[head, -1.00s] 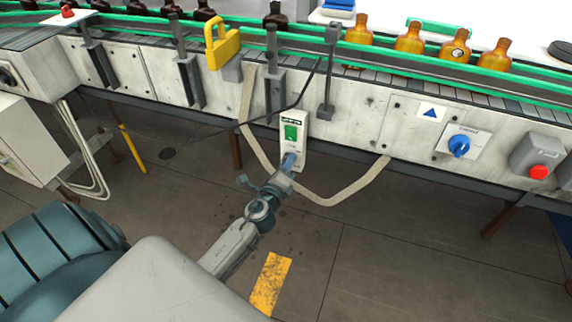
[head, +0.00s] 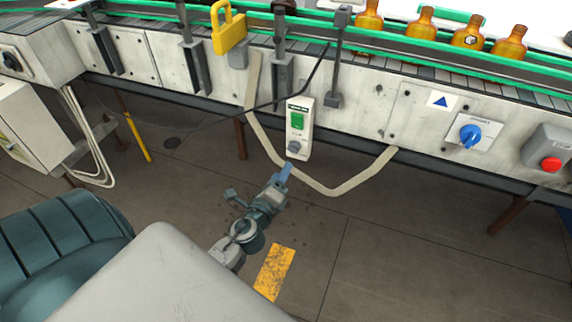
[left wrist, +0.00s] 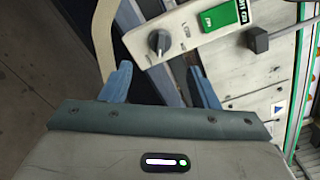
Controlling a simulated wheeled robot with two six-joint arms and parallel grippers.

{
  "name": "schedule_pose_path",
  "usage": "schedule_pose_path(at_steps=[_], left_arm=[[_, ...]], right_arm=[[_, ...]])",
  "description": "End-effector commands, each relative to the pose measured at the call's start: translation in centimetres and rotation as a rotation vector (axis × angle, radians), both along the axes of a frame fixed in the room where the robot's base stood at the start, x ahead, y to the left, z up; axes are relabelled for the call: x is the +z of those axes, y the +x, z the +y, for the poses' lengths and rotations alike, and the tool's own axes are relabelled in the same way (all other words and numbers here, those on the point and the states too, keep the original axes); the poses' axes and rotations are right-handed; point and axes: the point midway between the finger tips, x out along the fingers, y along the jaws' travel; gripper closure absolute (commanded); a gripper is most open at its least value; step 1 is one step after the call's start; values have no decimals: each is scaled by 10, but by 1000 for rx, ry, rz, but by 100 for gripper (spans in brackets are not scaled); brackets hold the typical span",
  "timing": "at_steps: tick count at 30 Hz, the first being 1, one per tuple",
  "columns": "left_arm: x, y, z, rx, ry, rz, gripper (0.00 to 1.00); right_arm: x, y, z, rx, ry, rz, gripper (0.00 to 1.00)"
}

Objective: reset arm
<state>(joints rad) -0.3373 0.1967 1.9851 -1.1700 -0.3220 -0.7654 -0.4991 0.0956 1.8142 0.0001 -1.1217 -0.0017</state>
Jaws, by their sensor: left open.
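My left gripper (head: 282,173) is in front of the conveyor's side, just below a white control box (head: 302,112). Its blue fingers are apart and empty in the left wrist view (left wrist: 161,86). The box has a green switch (head: 297,121) and a grey knob (head: 294,147). In the left wrist view the knob (left wrist: 159,43) and green switch (left wrist: 219,16) lie beyond the fingertips, with a visible gap. My right gripper is in neither view.
A beige strap (head: 345,188) hangs in a loop around the box. Amber bottles (head: 468,33) stand on the belt. The floor (head: 400,260) at right is clear.

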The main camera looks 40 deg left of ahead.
Motion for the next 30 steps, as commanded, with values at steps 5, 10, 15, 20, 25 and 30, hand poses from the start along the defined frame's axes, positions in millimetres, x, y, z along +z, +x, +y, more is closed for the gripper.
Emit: schedule_pose_path(at_steps=[5, 10, 15, 20, 25, 30], left_arm=[[-1, -14, -3, 0, 0, 0, 45], [0, -16, -4, 0, 0, 0, 45], [0, -16, -4, 0, 0, 0, 45], [0, -16, -4, 0, -1, 0, 45], [-11, -16, -2, 7, -39, 21, 45], [-90, -25, 9, 75, -300, 157, 45]], right_arm=[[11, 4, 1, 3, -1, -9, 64], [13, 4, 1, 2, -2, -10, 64], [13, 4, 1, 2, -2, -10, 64], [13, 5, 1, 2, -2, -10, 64], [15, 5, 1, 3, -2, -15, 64], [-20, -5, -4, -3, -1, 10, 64]])
